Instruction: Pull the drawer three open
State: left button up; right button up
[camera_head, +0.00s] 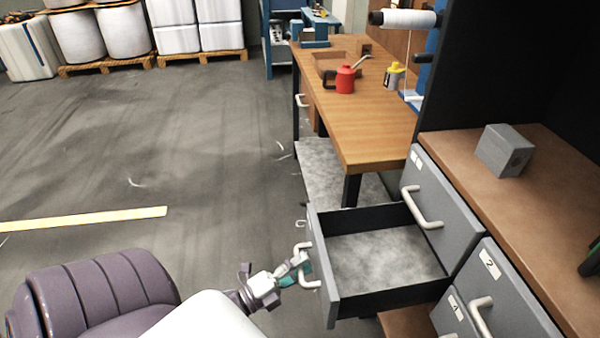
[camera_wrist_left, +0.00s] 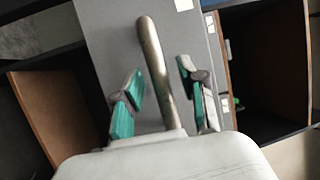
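An open grey drawer (camera_head: 385,262) sticks out to the left below the drawer labelled 1 (camera_head: 440,190); its number cannot be read. The drawer looks empty. Its pale bar handle (camera_head: 303,262) is on the front panel, and also shows in the left wrist view (camera_wrist_left: 152,50). My left gripper (camera_head: 296,268) is at this handle. In the left wrist view its teal-padded fingers (camera_wrist_left: 160,75) stand on either side of the handle, with gaps visible, so it is open around the bar. My right gripper is not in view.
Drawers labelled 2 (camera_head: 500,290) and 4 (camera_head: 452,308) are shut. A grey block (camera_head: 504,150) sits on the brown cabinet top (camera_head: 470,155). A wooden workbench (camera_head: 375,125) with a red can (camera_head: 345,80) stands beyond. The floor (camera_head: 150,130) left of the drawer is clear.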

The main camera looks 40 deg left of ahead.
pick_arm(q)
jog(key=v, duration=1.2)
dwell(0.4)
